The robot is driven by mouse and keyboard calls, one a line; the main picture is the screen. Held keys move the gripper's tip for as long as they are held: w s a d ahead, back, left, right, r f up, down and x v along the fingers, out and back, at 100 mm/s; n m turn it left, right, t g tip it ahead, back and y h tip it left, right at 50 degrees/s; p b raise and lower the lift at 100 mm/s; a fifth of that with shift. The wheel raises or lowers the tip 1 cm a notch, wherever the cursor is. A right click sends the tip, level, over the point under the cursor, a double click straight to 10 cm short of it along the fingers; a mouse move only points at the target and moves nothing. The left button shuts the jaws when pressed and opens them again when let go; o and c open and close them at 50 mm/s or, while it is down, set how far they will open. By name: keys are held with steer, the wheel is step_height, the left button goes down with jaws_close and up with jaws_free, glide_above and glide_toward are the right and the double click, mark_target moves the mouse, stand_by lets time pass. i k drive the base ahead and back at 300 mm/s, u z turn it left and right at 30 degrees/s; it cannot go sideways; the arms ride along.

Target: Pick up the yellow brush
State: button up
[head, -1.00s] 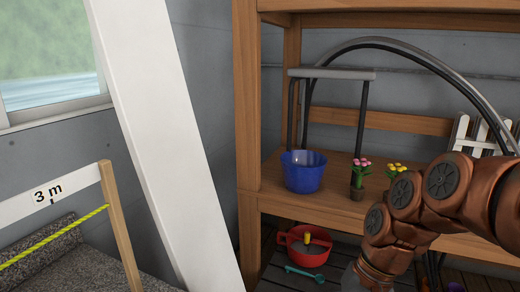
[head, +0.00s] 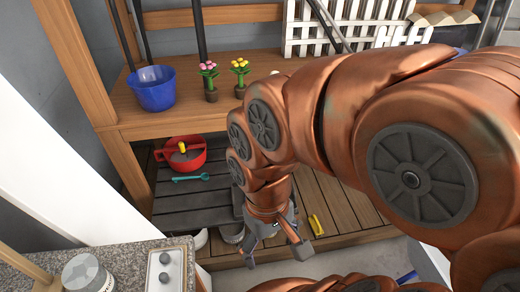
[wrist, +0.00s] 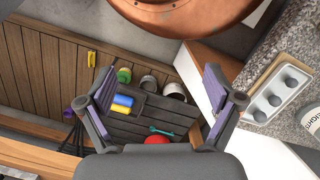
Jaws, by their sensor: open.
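A small yellow object (head: 317,224), which looks like the yellow brush, lies on the wooden slats of the low shelf, just right of my gripper in the head view. It also shows in the wrist view (wrist: 91,58), left of the left finger. My gripper (head: 277,252) points down with its fingers spread and nothing between them. In the wrist view my gripper (wrist: 160,85) is open above the grey slatted panel, apart from the yellow object. The brush's bristles are too small to make out.
A red pot (head: 186,160) and a teal spoon (head: 190,178) lie on the grey slatted panel (head: 190,204). A blue bucket (head: 152,90) and potted flowers (head: 210,82) stand on the shelf above. A speckled counter (head: 130,262) is at the lower left.

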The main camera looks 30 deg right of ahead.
mark_target(316, 228)
steer(key=z, duration=1.65)
